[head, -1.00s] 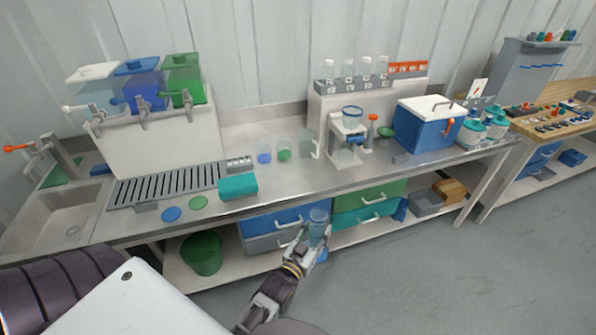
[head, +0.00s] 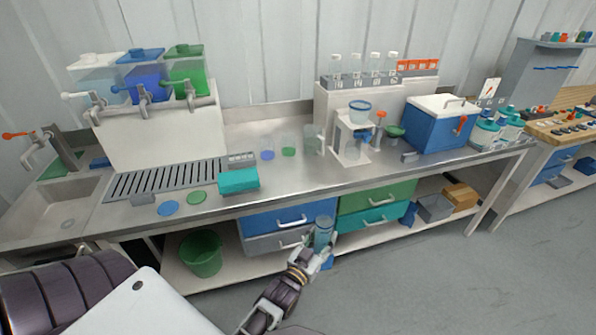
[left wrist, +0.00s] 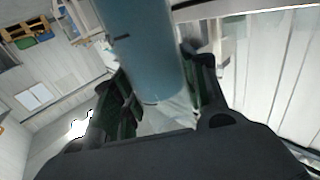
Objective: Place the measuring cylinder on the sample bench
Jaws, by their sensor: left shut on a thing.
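My left gripper (head: 320,246) is shut on a clear blue-tinted cylinder (head: 324,230), which looks like the measuring cylinder. It is held roughly upright in front of the drawers, below the bench top. In the left wrist view the blue cylinder (left wrist: 147,50) sits between the two dark fingers (left wrist: 160,95); its far end is cut off by the frame. The steel bench (head: 300,180) runs across the head view. I cannot tell from the frames whether this is the sample bench. My right gripper is not in view.
A teal box (head: 238,181) and blue and green discs lie near the bench's front edge. Clear vessels (head: 289,146), a white stand (head: 352,140) and a blue cooler (head: 436,122) stand farther back. Another bench with a wooden top (head: 560,128) is at the far right.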

